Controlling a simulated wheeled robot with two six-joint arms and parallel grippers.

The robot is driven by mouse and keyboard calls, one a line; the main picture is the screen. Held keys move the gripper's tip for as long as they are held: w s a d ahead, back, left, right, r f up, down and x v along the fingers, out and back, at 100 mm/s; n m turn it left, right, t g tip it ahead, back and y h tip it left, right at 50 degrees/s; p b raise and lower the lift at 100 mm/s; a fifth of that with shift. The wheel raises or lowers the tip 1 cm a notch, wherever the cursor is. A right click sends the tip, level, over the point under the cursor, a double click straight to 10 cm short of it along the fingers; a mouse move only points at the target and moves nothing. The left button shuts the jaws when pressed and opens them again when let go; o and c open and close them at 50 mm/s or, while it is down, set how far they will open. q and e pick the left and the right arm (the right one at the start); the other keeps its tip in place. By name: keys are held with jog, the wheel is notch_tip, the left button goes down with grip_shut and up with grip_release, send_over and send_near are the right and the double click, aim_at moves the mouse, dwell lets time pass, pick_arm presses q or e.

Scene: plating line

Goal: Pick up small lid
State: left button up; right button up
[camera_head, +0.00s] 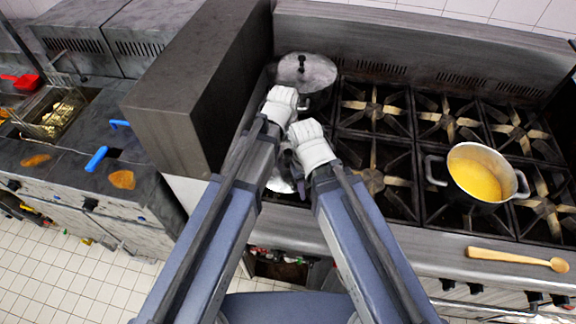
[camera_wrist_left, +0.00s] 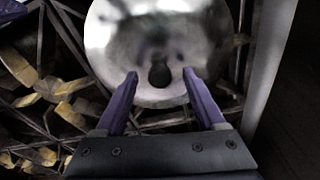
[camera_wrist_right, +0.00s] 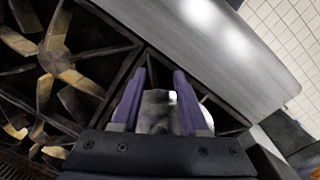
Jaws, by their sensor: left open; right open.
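The small lid (camera_wrist_left: 125,35), round and silvery with a dark knob (camera_wrist_left: 159,76), fills the upper middle of the left wrist view. My left gripper (camera_wrist_left: 160,74) is open, its fingertips on either side of the knob; contact cannot be told. In the head view a bright piece of this lid (camera_head: 279,184) appears below my grippers at the stove's left front. My left gripper (camera_head: 297,104) and right gripper (camera_head: 292,160) have their fingertips largely hidden there. My right gripper (camera_wrist_right: 160,75) is open; a grey shape lies between its fingers, its identity unclear.
A larger lidded pot (camera_head: 308,72) stands at the back left of the stove. A pot of yellow soup (camera_head: 478,178) stands at right, with a wooden spoon (camera_head: 510,257) on the front ledge. A tall dark block (camera_head: 190,95) closes off the left side.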

pick_arm(q)
jog(key=shift+c, duration=0.4)
grip_shut()
dwell(0.9)
